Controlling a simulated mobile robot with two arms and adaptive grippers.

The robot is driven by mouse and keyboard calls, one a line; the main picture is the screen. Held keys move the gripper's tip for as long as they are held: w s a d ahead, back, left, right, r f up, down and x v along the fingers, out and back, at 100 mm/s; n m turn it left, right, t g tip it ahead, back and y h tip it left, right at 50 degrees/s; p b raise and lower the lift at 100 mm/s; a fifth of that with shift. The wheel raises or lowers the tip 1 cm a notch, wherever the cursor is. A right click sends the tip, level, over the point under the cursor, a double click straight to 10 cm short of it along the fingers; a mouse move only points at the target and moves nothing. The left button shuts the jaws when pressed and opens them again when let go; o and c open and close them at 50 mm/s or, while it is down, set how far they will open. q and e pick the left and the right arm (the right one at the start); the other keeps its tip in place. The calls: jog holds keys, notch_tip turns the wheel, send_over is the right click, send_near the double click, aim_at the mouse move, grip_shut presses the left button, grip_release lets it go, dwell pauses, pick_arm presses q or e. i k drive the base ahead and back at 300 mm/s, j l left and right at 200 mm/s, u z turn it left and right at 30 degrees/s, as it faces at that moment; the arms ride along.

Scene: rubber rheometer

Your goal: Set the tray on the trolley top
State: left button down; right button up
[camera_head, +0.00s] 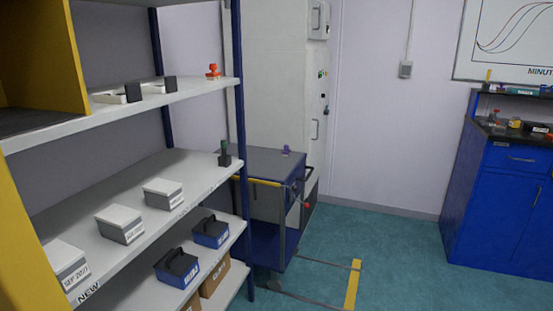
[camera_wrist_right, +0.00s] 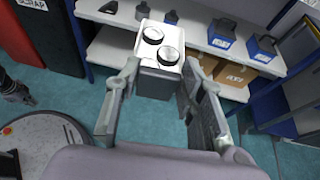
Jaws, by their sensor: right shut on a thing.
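My right gripper (camera_wrist_right: 155,92) is shut on a small grey tray (camera_wrist_right: 154,80) with a white top. Two round black discs sit side by side on the tray's top. The tray is held level with or in front of the shelves, clear of them. The blue trolley (camera_head: 272,160) stands past the shelf end in the head view, its dark flat top carrying a small purple item (camera_head: 287,150). The trolley also shows at the right edge of the wrist view (camera_wrist_right: 298,75). A dark gripper, apparently my left (camera_wrist_right: 14,90), shows at the left of the wrist view; its fingers are unclear.
A shelf unit (camera_head: 130,170) with grey and blue boxes fills the left and partly hides the trolley. A yellow handle bar (camera_head: 262,182) crosses the trolley's near side. A tall white cabinet (camera_head: 275,70) stands behind it. Green floor (camera_head: 400,260) is free before the blue bench (camera_head: 505,195).

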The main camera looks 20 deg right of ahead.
aim_at(265, 166)
jog(key=i+l, duration=0.5)
jog(key=l, duration=0.2)
jog(key=i+l+z, duration=0.1)
jog(key=i+l, duration=0.4)
jog(key=l, duration=0.2)
